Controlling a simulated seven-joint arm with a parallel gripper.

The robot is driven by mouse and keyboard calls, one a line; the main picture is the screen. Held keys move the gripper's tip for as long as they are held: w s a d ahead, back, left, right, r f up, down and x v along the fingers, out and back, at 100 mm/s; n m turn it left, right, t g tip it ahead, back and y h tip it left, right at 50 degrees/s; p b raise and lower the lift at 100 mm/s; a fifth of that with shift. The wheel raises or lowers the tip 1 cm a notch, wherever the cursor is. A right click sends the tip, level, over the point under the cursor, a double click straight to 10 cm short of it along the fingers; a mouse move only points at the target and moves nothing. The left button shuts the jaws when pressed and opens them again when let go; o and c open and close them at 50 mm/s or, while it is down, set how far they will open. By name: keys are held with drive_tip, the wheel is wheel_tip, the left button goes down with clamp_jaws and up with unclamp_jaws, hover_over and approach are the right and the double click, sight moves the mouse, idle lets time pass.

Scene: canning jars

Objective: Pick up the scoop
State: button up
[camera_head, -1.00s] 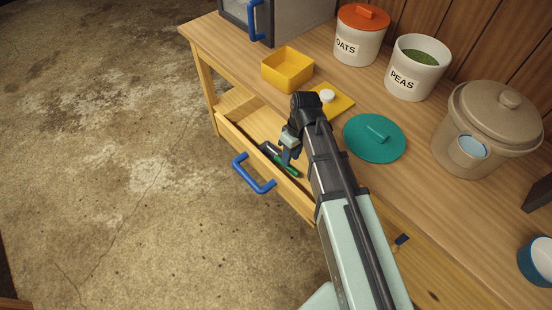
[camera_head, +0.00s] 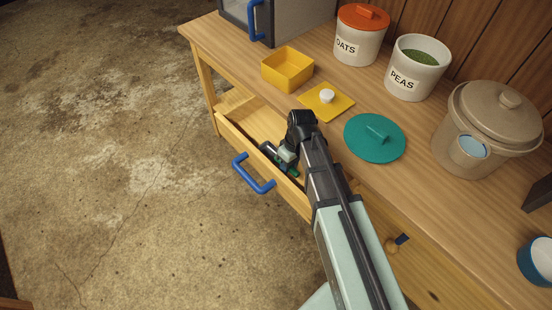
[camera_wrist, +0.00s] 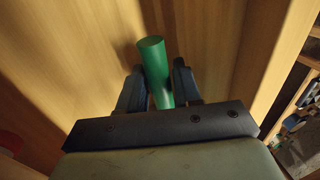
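The scoop lies in the open drawer (camera_head: 230,127). Its green handle (camera_wrist: 155,70) shows in the wrist view, with the rounded end toward the top of the picture. My gripper (camera_head: 287,157) is down inside the drawer at the scoop. In the wrist view my gripper's two dark fingers (camera_wrist: 161,85) stand on either side of the green handle, very close to it. I cannot tell whether both fingers press on it. The scoop's head is mostly hidden by my gripper.
The drawer's front with its blue handle (camera_head: 253,173) is close to my gripper. On the counter above are a yellow box (camera_head: 287,68), a yellow lid (camera_head: 327,101), a teal lid (camera_head: 375,138), an oats jar (camera_head: 358,38), a peas jar (camera_head: 416,70) and a beige crock (camera_head: 487,120).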

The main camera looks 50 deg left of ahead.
clamp_jaws()
wheel_tip(320, 180, up, 18)
idle(1.0)
drive_tip(key=shift+c, duration=0.7)
unclamp_jaws()
clamp_jaws()
